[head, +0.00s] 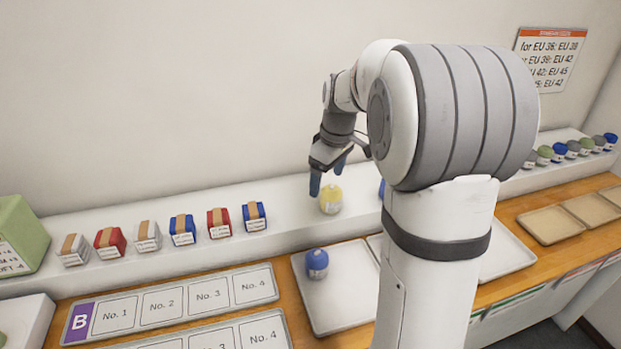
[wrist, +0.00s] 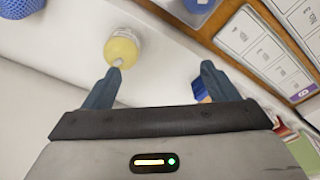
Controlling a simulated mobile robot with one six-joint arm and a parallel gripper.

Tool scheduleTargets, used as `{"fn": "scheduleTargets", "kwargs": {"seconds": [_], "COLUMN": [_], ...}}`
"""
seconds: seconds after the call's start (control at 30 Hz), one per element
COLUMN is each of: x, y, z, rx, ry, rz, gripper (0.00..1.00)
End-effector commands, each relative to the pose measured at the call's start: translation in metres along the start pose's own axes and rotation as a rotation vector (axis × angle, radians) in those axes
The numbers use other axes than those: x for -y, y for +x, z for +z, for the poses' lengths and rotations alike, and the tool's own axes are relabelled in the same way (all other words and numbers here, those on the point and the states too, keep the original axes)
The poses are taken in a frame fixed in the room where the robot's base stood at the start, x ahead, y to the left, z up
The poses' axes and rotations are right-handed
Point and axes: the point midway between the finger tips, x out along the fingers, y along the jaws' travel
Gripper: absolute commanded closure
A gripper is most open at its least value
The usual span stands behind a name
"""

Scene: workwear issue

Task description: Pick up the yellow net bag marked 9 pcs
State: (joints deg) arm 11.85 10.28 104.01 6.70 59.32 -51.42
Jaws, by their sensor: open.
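The yellow net bag (head: 330,200) stands on the white shelf, with a white label on its front too small to read. My gripper (head: 328,178) is above and just left of it in the head view, fingers pointing down. In the wrist view the yellow bag (wrist: 122,50) lies beyond the tip of the left finger, not between the fingers. My gripper (wrist: 165,75) is open and empty there. Whether the left finger touches the bag I cannot tell.
A blue net bag (head: 317,263) stands in a white tray (head: 343,310) in front. Red, white and blue boxes (head: 183,230) line the shelf to the left. Another blue item (head: 382,189) is partly hidden behind my arm. A numbered board (head: 172,303) lies on the wooden counter.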

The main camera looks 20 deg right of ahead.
Motion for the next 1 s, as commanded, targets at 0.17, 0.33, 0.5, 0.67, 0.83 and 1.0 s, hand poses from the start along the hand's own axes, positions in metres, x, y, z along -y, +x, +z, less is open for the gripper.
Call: {"fn": "scheduleTargets", "kwargs": {"seconds": [0.17, 0.33, 0.5, 0.67, 0.83, 1.0], "x": [-0.048, -0.066, -0.067, -0.068, -0.069, -0.069], "y": [0.028, 0.041, 0.058, 0.075, 0.102, 0.117], "z": [-0.013, -0.017, -0.018, -0.017, -0.015, -0.015], "rx": [0.002, 0.0, 0.001, 0.001, 0.001, 0.0], "ry": [-0.124, -0.182, -0.192, -0.191, -0.19, -0.191], "rz": [-0.034, -0.047, -0.05, -0.05, -0.051, -0.049], "gripper": [0.19, 0.19, 0.19, 0.19, 0.19, 0.19]}}
